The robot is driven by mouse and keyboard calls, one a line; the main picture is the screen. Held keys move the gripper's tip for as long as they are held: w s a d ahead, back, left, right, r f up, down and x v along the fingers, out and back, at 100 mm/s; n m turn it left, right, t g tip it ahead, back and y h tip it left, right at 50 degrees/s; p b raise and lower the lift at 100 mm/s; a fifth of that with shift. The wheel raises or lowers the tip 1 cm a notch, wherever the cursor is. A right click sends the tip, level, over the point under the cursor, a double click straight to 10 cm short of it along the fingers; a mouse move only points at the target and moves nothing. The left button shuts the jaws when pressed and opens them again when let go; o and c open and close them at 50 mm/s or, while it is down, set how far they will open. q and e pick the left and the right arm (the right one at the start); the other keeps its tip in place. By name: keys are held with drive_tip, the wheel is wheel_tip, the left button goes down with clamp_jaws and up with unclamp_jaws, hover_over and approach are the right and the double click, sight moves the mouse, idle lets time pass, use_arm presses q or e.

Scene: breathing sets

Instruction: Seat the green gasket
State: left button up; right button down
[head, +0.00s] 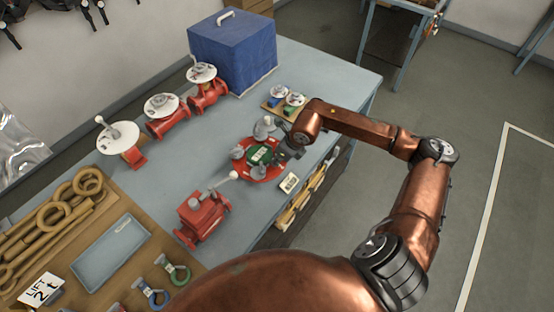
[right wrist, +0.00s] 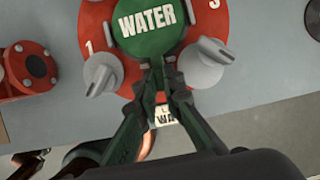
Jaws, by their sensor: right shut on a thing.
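The green gasket, a green disc lettered WATER (right wrist: 147,38), is over the middle of a round red flange (right wrist: 222,14) in the right wrist view. In the head view the gasket (head: 260,155) shows as a small green patch amid the red flange (head: 248,172). My right gripper (right wrist: 158,70) is shut at the disc's near edge, on what looks like its tab; the fingers hide that part. In the head view the right gripper (head: 279,155) reaches in from the right. I cannot tell whether the disc touches the flange. My left gripper is out of view.
Grey knobs (right wrist: 103,73) stand close around the gasket. A red valve body (head: 202,218) is to the near left. A white label (head: 289,183) lies by the table's edge. Red valves with white discs (head: 119,137) line the back, beside a blue box (head: 232,55).

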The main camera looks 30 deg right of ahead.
drive_tip(key=shift+f+b, duration=0.35)
drive_tip(key=shift+f, duration=0.1)
drive_tip(key=c, duration=2)
unclamp_jaws()
drive_tip(key=v, duration=1.2)
drive_tip(key=shift+a, duration=0.1)
